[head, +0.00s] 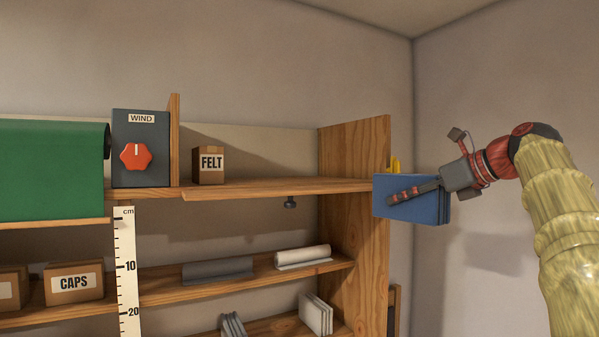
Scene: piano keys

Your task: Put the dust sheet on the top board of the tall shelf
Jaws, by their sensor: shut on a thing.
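A blue folded bundle, which looks like the dust sheet (430,211), is held in the air at the right end of the tall shelf. My gripper (402,194) is shut on it. One finger lies across its near face and the other is hidden behind it. The tall shelf (365,240) is wooden. Its top board (280,187) is about level with the sheet, to its left. In the picture the sheet's left edge overlaps the shelf's right upright; I cannot tell whether they touch.
A FELT box (209,166) stands on the top board, with bare board to its right up to the raised upright. Left are a divider (174,140), a grey WIND box (140,168) and a green cover (50,170). A yellow thing (395,165) shows behind the sheet.

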